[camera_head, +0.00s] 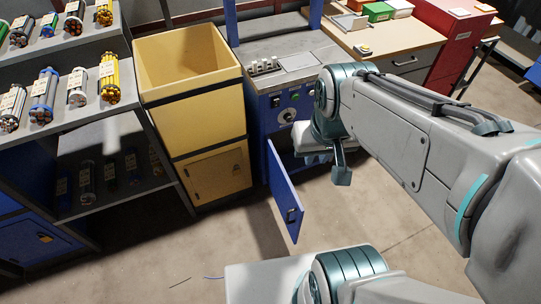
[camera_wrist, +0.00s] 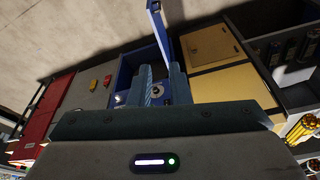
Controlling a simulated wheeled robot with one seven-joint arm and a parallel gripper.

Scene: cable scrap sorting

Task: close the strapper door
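The strapper (camera_head: 290,100) is a blue machine with a grey top and a control panel, at the centre of the head view. Its blue door (camera_head: 284,195) stands open, swung out toward the camera, with a dark handle on its face. The door also shows at the top of the wrist view (camera_wrist: 157,28). My gripper (camera_wrist: 161,75) is open and empty, its two fingers apart with the strapper behind them. In the head view my gripper (camera_head: 341,172) hangs to the right of the door, apart from it. My arm hides the strapper's right side.
A yellow bin (camera_head: 190,70) over a yellow cabinet stands left of the strapper. A shelf (camera_head: 110,125) with several cable bundles is farther left. A wooden bench (camera_head: 400,45) and a red cabinet (camera_head: 450,25) stand right. The floor before the door is mostly clear.

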